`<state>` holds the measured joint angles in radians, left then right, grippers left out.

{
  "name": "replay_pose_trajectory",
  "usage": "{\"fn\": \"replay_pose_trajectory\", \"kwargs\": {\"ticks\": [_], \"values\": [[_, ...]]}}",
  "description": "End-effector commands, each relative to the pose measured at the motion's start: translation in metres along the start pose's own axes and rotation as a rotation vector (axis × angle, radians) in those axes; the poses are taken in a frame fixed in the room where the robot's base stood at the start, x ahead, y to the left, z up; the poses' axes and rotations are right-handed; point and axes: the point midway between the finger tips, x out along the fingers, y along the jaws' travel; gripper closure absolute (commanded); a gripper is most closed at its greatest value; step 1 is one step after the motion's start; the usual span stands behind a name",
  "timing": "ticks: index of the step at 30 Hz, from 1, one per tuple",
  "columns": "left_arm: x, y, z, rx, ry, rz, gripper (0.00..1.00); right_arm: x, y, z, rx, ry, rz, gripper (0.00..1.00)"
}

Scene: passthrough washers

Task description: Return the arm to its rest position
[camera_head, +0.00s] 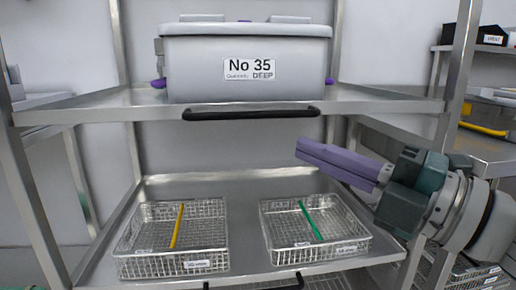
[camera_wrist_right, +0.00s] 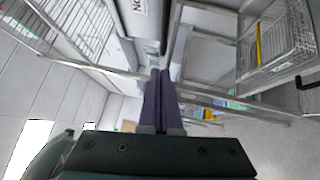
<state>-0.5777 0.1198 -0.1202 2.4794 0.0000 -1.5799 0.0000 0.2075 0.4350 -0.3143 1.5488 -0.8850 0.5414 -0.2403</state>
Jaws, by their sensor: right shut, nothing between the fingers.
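My right gripper (camera_head: 299,150) comes in from the right in the head view, with its long purple fingers shut and nothing between them. It points left, in front of the trolley at a height between its two shelves, above the right basket. In the right wrist view the purple fingers (camera_wrist_right: 160,73) lie together, pointing away from the camera. My left gripper is not in view.
A grey bin labelled No 35 (camera_head: 200,62) stands on the upper shelf (camera_head: 100,113). Two wire baskets, one with a yellow strip (camera_head: 177,226) and one with a green strip (camera_head: 311,221), sit on the lower shelf (camera_head: 245,185). A steel table (camera_head: 490,150) stands at right.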

Motion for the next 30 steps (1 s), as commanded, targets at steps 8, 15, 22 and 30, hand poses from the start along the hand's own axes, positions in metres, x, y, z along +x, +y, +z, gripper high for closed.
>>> {"fn": "replay_pose_trajectory", "kwargs": {"ticks": [8, 15, 22, 30], "values": [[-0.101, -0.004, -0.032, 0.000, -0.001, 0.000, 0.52, -0.037, 0.086, 0.054, 0.525, -0.609, 0.032, 1.00], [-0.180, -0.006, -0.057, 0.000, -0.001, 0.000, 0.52, -0.133, 0.088, 0.022, 1.126, -1.175, -0.190, 1.00], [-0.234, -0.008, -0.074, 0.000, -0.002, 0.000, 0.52, -0.206, 0.113, -0.077, 1.522, -1.508, -0.537, 1.00], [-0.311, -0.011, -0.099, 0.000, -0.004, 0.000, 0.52, -0.219, 0.195, -0.111, 1.624, -1.597, -0.689, 1.00]]}}
